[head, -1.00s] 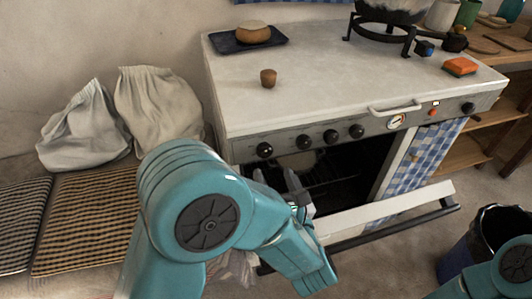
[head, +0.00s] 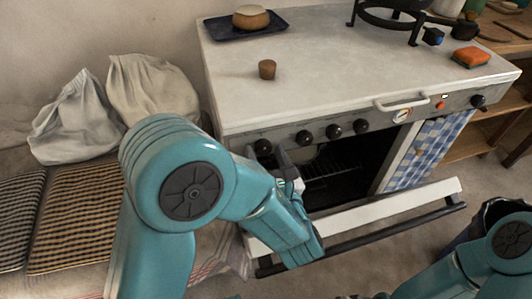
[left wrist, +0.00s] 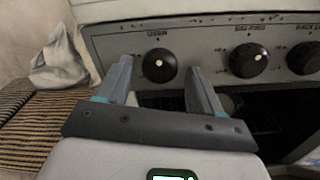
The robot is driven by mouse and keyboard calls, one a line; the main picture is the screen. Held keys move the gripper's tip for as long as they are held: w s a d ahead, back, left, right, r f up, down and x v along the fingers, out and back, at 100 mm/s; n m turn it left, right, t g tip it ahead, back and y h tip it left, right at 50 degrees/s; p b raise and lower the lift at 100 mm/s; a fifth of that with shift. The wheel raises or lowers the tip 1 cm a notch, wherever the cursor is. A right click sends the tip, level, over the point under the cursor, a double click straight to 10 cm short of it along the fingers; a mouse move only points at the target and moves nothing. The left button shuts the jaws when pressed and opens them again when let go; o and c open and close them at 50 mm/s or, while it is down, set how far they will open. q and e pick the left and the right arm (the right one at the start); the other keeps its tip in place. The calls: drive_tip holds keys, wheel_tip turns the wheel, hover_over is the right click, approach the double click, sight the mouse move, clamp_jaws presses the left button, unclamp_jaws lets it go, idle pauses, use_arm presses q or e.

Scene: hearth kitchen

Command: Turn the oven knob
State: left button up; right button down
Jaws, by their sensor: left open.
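The oven knob (left wrist: 160,65) is the leftmost black round knob on the stove's front panel, under a small blurred label that seems to read OVEN. It also shows in the head view (head: 263,147). My left gripper (left wrist: 160,72) is open, with one finger on each side of the knob in the left wrist view. I cannot tell how far the fingertips are from the panel or whether they touch the knob. In the head view my left gripper (head: 269,157) is just below the knob, partly hidden by my own arm. My right gripper is not in view.
More black knobs (head: 333,131) line the panel to the right. The oven door (head: 370,214) hangs open below, near my left arm. A dark bin (head: 500,213) is at right.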

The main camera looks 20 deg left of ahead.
use_arm(q)
drive_tip(key=shift+s+r, duration=0.1)
drive_tip(key=shift+s, duration=0.05)
drive_tip(key=shift+c, duration=0.7)
drive_tip(key=c, duration=0.9)
drive_tip(key=shift+c, duration=0.2)
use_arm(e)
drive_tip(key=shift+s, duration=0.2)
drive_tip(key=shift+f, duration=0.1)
